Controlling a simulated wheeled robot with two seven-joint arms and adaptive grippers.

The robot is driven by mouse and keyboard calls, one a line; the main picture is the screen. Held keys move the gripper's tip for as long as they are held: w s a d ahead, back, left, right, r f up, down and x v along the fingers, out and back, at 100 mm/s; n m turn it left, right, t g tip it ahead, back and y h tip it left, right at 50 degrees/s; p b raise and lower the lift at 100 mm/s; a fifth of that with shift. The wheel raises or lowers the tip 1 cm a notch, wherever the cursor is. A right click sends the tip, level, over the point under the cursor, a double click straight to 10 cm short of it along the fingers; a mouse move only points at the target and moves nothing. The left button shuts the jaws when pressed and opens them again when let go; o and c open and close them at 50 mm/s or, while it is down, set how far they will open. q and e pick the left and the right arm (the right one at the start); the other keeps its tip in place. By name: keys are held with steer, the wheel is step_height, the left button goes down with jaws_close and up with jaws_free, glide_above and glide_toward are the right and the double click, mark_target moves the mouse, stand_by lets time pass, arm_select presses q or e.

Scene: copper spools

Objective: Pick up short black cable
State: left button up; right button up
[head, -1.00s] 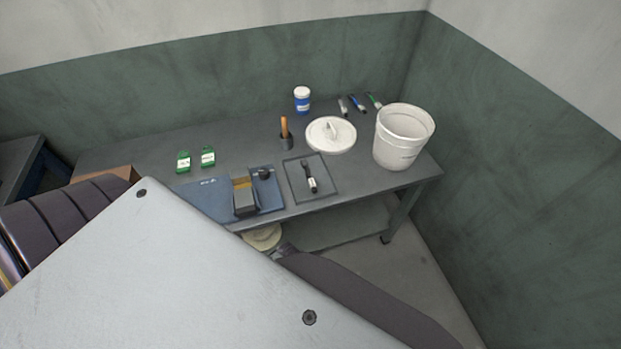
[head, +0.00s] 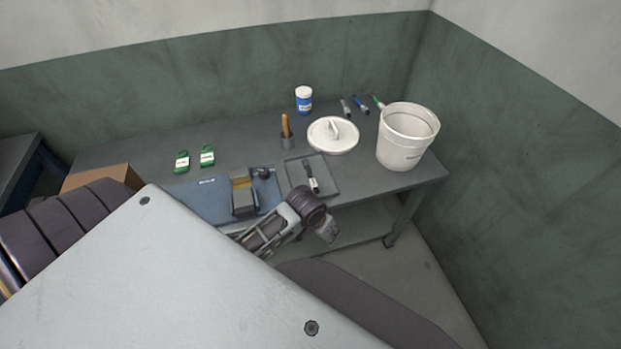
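The short black cable (head: 310,176) appears to be the small dark item with a white label. It lies on a shallow dark grey tray (head: 327,188) near the front edge of the workbench, right of a blue mat. My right gripper (head: 262,237) is in front of the bench edge, below and left of the cable and apart from it. It points down and left. Its fingertips are partly hidden by the foreground, so its opening does not show clearly. My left gripper is not in view.

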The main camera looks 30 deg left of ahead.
arm_select(q)
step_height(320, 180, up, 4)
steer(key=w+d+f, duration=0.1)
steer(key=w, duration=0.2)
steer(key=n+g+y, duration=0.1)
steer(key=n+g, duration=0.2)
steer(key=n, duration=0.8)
glide_toward(312, 179)
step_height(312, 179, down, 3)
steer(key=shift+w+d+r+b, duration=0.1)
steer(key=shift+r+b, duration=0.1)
steer(key=shift+b, duration=0.35)
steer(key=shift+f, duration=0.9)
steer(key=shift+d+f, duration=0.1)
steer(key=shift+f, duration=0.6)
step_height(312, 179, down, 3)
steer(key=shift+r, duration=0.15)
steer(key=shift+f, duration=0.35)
arm_select(e)
steer(key=shift+s+d+f, duration=0.2)
steer(key=shift+s+f, duration=0.1)
steer(key=shift+f, duration=0.45)
